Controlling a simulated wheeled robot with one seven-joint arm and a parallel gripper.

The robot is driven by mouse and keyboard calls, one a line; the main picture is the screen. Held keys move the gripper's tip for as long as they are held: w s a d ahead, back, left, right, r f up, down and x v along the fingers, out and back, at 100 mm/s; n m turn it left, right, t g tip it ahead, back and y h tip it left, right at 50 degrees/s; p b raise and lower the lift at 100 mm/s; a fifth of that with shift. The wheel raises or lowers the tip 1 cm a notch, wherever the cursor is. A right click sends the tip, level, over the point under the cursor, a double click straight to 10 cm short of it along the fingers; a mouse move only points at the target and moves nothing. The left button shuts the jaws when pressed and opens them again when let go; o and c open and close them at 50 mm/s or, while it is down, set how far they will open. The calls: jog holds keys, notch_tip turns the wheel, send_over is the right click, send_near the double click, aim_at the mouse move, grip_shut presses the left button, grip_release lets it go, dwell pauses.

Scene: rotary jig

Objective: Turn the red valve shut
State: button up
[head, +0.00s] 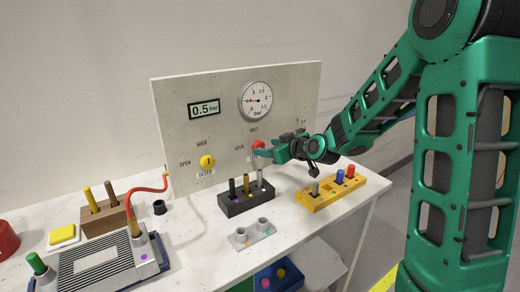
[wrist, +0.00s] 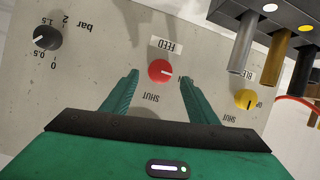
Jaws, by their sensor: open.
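The red valve (head: 258,145) is a round knob on the upright grey panel (head: 165,120), partly hidden by my gripper in the head view. My gripper also shows at the panel in the head view (head: 268,151).
A yellow valve (head: 207,161) sits left on the panel. A gauge (head: 255,101) and a 0.5 bar display (head: 204,109) are above. A black rack with upright pegs (head: 246,199) stands below. A yellow block (head: 330,195) with coloured pegs is at right.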

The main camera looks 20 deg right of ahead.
aim_at(260, 147)
jog(key=shift+x, duration=2.45)
jog(key=c, duration=1)
jog(key=shift+a, duration=0.1)
jog(key=shift+c, duration=0.2)
